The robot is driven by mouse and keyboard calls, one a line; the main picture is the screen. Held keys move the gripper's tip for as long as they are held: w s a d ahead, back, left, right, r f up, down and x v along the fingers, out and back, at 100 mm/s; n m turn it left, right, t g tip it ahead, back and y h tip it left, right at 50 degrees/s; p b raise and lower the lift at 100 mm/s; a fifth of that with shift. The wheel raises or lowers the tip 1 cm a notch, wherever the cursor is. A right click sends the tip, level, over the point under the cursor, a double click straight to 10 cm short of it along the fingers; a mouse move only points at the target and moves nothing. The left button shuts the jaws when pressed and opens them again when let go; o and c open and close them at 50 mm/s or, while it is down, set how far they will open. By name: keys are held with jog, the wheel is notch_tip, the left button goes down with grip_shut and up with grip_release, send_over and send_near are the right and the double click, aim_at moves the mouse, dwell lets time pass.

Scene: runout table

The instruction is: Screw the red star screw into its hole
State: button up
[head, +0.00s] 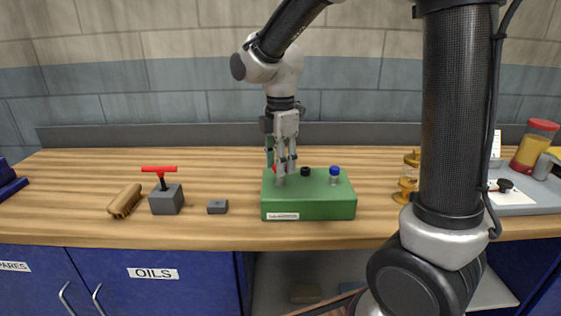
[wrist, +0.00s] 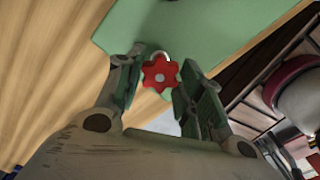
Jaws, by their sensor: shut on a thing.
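My gripper (head: 282,178) points straight down over the left part of the green block (head: 320,208). In the wrist view, the red star screw (wrist: 160,75) sits between my two fingertips, and my gripper (wrist: 159,78) is shut on it. Its star head with a pale centre faces the camera, and a light ring shows just behind it. The green block (wrist: 180,30) lies beyond. In the head view, my fingers mostly hide the screw, with only a little red showing. The hole and the thread are hidden, so I cannot tell how deep the screw sits.
A black knob (head: 305,171) and a blue-capped screw (head: 335,174) stand on the block to the right of my gripper. On the left lie a small grey block (head: 217,207), a red-handled grey block (head: 166,200) and a brush (head: 124,201). A brass-coloured object (head: 409,178) stands right.

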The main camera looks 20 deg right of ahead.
jog(key=m, duration=0.4)
jog(key=shift+m, duration=0.5)
jog(key=m, duration=0.4)
jog(key=shift+m, duration=0.5)
jog(key=m, duration=0.3)
jog(key=shift+m, duration=0.3)
